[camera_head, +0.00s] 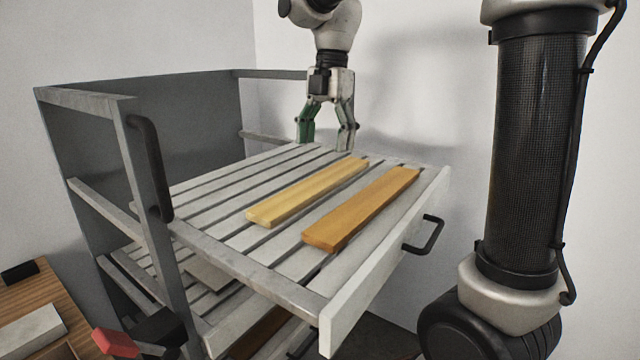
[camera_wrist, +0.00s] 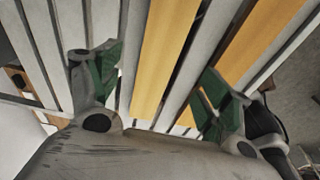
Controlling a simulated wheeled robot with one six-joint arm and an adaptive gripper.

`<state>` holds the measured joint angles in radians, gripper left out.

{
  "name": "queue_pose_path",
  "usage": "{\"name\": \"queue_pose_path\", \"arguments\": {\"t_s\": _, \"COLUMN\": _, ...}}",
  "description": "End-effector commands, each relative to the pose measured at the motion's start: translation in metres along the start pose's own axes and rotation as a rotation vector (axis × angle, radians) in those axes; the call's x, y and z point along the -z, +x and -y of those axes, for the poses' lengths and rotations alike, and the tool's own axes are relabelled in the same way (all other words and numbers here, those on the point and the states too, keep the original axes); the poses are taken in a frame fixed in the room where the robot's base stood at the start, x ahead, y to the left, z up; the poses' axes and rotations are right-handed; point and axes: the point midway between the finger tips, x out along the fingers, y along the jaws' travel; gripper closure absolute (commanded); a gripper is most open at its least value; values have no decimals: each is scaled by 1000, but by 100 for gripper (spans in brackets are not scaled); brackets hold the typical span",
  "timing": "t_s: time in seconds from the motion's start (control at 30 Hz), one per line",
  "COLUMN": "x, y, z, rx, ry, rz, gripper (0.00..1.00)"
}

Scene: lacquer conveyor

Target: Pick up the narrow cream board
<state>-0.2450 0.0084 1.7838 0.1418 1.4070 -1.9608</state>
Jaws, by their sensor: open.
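A narrow pale yellow board, the closest to cream on the top rack (camera_head: 305,192), lies flat across the grey slats. In the wrist view this board (camera_wrist: 163,62) runs between my two fingers. My gripper (camera_head: 325,144) is open and empty, pointing down above the far end of the rack. Its green-padded fingers (camera_wrist: 160,68) are apart, one on each side of the board in the picture, not visibly touching it. The exact height above the board is hard to tell.
An orange-brown board (camera_head: 362,208) lies beside the pale one, to its right, with a gap between. The slatted top rack (camera_head: 215,190) is pulled out of a grey frame (camera_head: 140,110). Lower racks hold other boards. A wooden table (camera_head: 30,300) stands at the left.

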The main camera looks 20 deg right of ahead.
Motion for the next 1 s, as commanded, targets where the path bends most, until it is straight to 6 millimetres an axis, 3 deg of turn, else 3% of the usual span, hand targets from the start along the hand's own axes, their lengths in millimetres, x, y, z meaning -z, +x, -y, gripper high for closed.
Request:
{"name": "queue_pose_path", "arguments": {"t_s": 0.53, "x": 4, "y": 71, "z": 0, "rx": 3, "ry": -16, "rz": 0, "gripper": 21}}
{"name": "queue_pose_path", "arguments": {"t_s": 0.83, "x": 4, "y": 77, "z": -1, "rx": 0, "ry": -15, "rz": 1, "gripper": 21}}
{"name": "queue_pose_path", "arguments": {"t_s": 1.0, "x": 4, "y": 77, "z": -1, "rx": 0, "ry": -15, "rz": 1, "gripper": 51}}
